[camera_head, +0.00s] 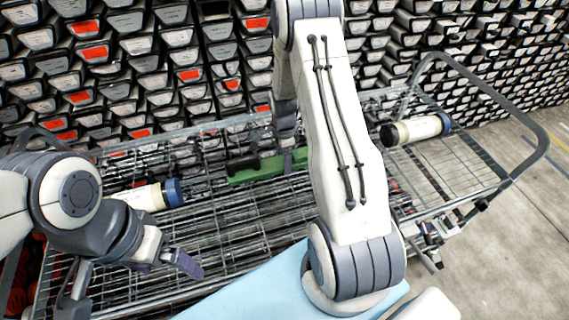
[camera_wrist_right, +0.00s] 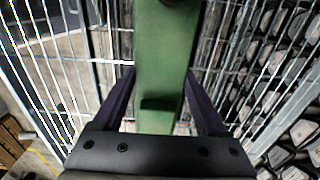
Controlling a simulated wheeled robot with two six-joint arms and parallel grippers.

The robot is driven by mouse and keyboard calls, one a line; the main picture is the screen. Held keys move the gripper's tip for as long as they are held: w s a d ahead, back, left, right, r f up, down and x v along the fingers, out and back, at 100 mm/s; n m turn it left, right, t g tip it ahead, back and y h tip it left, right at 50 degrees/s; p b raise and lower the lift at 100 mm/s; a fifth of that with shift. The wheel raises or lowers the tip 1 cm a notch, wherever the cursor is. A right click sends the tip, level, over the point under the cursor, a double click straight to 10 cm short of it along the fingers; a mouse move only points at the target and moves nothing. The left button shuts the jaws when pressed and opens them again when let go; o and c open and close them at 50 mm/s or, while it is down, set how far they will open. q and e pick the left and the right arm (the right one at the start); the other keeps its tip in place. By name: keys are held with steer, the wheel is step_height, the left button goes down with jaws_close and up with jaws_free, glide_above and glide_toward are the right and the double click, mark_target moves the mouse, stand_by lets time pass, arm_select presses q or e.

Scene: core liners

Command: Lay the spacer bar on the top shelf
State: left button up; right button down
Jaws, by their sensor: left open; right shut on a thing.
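The green spacer bar (camera_head: 262,170) is over the wire-mesh top shelf (camera_head: 225,215) of the cart, toward its back edge; I cannot tell whether it touches the mesh. My right gripper (camera_head: 290,152) is shut on the bar, and my arm hides the bar's right part. In the right wrist view the bar (camera_wrist_right: 165,65) runs lengthwise between the two dark fingers of the right gripper (camera_wrist_right: 160,76), with mesh behind it. My left gripper (camera_head: 130,283) is open and empty at the lower left, over the shelf's front left part.
A white tube with a blue cap (camera_head: 148,196) lies on the left of the cart. Another pale tube (camera_head: 415,129) lies at the right end, by the cart's handle (camera_head: 535,115). A light blue surface (camera_head: 255,293) is in front. Racks of core liners (camera_head: 150,75) fill the back.

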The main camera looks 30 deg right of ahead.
steer(key=shift+f+p, duration=0.3)
steer(key=shift+f, duration=1.2)
jaws_free()
steer(key=shift+r, duration=0.1)
step_height(320, 180, up, 12)
steer(key=shift+f+b, duration=0.1)
steer(key=shift+b, duration=1.1)
steer(key=shift+f, duration=0.1)
